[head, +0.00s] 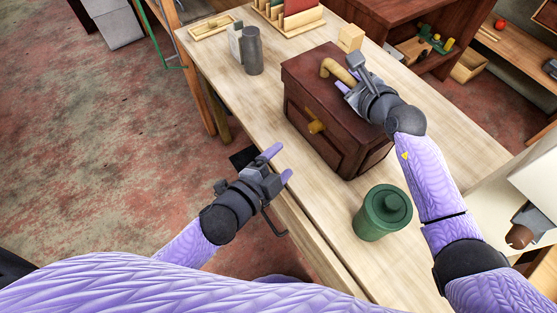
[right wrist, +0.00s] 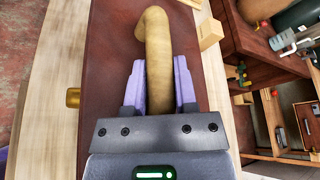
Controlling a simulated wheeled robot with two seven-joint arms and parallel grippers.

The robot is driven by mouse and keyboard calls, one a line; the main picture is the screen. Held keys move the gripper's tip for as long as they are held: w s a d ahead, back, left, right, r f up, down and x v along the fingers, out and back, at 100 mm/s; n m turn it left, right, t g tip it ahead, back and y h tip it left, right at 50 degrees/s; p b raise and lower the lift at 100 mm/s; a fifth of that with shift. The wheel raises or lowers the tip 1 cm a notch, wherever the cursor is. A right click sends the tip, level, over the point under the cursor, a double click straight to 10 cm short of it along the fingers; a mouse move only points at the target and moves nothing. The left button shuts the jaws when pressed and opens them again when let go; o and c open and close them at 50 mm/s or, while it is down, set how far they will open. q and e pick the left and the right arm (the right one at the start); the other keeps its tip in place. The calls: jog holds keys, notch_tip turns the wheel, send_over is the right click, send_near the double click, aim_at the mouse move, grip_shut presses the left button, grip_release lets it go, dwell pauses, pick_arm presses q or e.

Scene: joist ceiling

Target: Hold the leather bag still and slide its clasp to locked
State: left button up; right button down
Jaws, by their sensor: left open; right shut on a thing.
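The leather bag (head: 310,75) is a dark brown, box-shaped bag standing upright on the wooden table. Its tan curved handle (head: 334,69) is on top, and a yellow clasp (head: 316,127) sticks out of its front face. I cannot tell the clasp's setting. My right gripper (head: 350,77) is shut on the handle from above. In the right wrist view its fingers lie on both sides of the handle (right wrist: 156,35), and a yellow piece, likely the clasp (right wrist: 73,97), shows at the left. My left gripper (head: 280,163) is open and empty, in front of the bag and apart from the clasp.
A green lidded canister (head: 382,213) stands to the right of the bag, near my right forearm. A grey cylinder (head: 252,50) and a small wooden block (head: 350,38) stand behind. The table's front edge (head: 290,205) runs by my left gripper. The tabletop left of the bag is clear.

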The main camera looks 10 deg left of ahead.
dwell(0.3)
jog(key=shift+c, duration=1.6)
grip_release()
